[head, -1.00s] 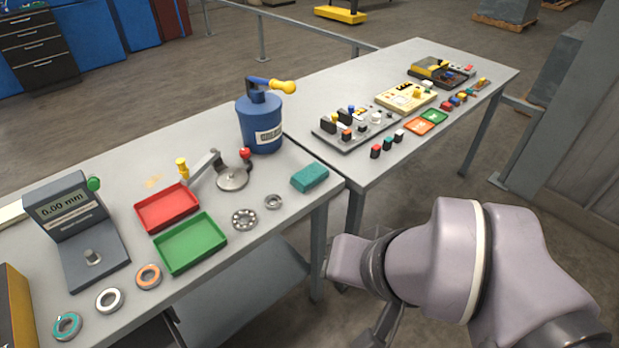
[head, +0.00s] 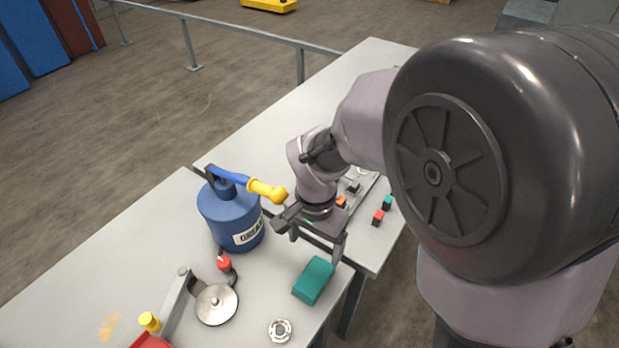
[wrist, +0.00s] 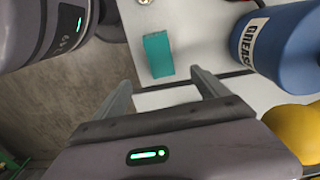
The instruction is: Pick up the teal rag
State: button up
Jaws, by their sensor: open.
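The teal rag (head: 314,280) is a small folded block on the grey bench top, near the bench's right end in the head view. In the wrist view the rag (wrist: 158,55) lies beyond the fingertips, between their lines. My gripper (head: 318,245) is open and empty, above the bench and just behind the rag in the head view. In the wrist view its two fingers (wrist: 160,82) are spread apart, with the rag not between them.
A blue grease can (head: 232,215) with a yellow-tipped handle stands close left of my gripper. A lever tool with a round metal disc (head: 216,303) and a bearing ring (head: 280,330) lie near the rag. The second bench (head: 290,115) carries small coloured parts.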

aim_at(314, 277)
notch_tip(314, 277, down, 15)
jog(key=b, duration=0.4)
jog(key=shift+s+r, duration=0.1)
jog(key=c, duration=1.4)
